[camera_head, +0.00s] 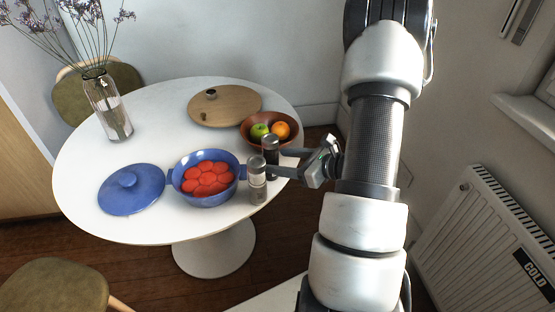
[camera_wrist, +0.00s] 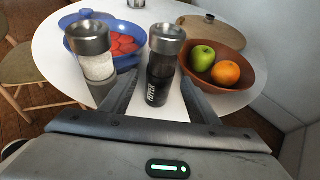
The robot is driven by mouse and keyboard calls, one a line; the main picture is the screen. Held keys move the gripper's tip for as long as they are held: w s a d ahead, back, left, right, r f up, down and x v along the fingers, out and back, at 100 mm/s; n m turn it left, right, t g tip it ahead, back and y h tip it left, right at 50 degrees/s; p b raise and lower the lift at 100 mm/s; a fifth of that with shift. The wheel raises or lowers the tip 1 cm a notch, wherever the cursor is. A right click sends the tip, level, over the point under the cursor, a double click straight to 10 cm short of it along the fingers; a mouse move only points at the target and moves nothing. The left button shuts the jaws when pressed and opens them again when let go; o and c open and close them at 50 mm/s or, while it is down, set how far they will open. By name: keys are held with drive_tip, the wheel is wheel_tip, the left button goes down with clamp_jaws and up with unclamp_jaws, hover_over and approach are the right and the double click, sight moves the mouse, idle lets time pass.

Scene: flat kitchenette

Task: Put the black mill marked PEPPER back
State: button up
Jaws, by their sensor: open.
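The black mill marked PEPPER (camera_wrist: 162,85) has a steel top and stands upright on the white round table. In the wrist view it is between the two fingers of my gripper (camera_wrist: 159,90), with the fingers apart on either side. In the head view the black mill (camera_head: 271,157) is partly hidden behind a finger of my gripper (camera_head: 275,163). A clear mill with white contents (camera_wrist: 96,66) stands to its left, outside the left finger; it also shows in the head view (camera_head: 257,183).
A blue pot (camera_head: 208,193) of red pieces stands left of the mills, its blue lid (camera_head: 131,190) farther left. A brown fruit bowl (camera_head: 247,139) and a round wooden board (camera_head: 225,113) lie behind. A flower vase (camera_head: 107,110) stands at the back left. The table's middle (camera_head: 150,135) is clear.

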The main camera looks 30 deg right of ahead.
drive_tip(key=p+v, duration=0.1)
drive_tip(key=v, duration=0.9)
